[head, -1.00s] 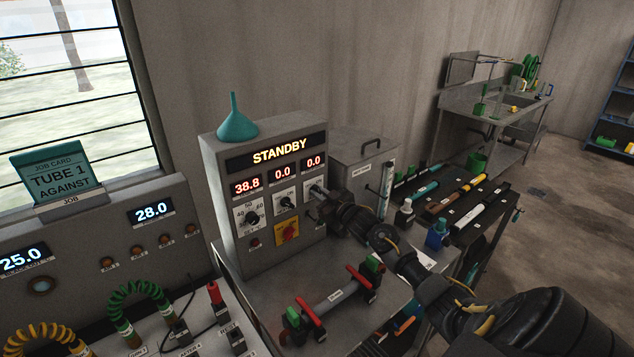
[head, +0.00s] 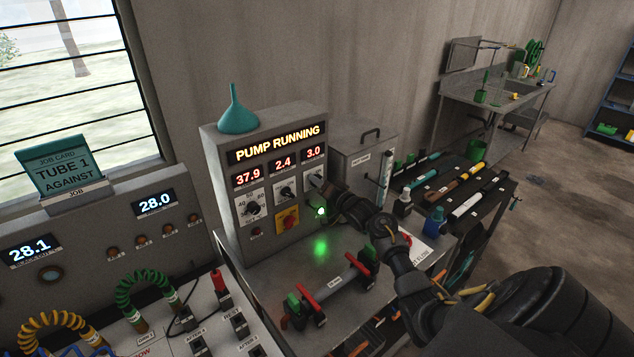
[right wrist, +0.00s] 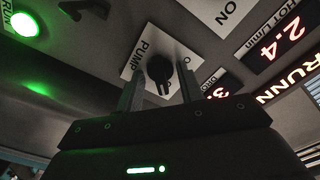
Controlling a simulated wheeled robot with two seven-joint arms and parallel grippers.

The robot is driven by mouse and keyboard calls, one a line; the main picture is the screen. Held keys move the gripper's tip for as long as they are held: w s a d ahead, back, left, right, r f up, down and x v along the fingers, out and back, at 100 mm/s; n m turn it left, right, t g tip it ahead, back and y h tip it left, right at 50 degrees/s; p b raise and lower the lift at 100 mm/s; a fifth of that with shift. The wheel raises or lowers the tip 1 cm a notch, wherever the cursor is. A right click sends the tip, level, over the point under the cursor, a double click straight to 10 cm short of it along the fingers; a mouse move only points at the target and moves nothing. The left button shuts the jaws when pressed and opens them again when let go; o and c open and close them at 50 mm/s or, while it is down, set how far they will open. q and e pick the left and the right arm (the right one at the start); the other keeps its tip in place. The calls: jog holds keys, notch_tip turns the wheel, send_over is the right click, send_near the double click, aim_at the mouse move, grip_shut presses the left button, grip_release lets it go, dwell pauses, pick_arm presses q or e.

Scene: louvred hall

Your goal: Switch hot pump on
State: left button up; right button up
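The hot pump unit (head: 222,180) is a grey box whose top display (head: 278,145) reads PUMP RUNNING, with 37.9, 2.4 and 3.0 below. A green lamp (head: 320,211) glows on its front; it also shows at the upper left of the right wrist view (right wrist: 25,24). The black pump knob (right wrist: 160,75) sits on a white plate marked PUMP. My right gripper (right wrist: 160,88) is at this knob, its two fingers apart on either side of it, seemingly with small gaps. In the head view my right gripper (head: 332,189) is just off the panel. My left gripper is not in view.
A teal funnel (head: 237,112) stands on the unit. A tube with red and green valve handles (head: 334,283) lies on the bench below my right arm. A lidded grey tank (head: 352,160) stands behind. A rack of tubes (head: 470,215) is at right.

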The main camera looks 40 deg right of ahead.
jog(key=s, duration=0.7)
dwell(0.4)
jog(key=shift+a, duration=0.1)
jog(key=s+b, duration=0.3)
jog(key=s, duration=0.7)
jog(key=shift+s+b, duration=0.3)
jog(key=shift+s, duration=0.1)
jog(key=shift+a, duration=0.1)
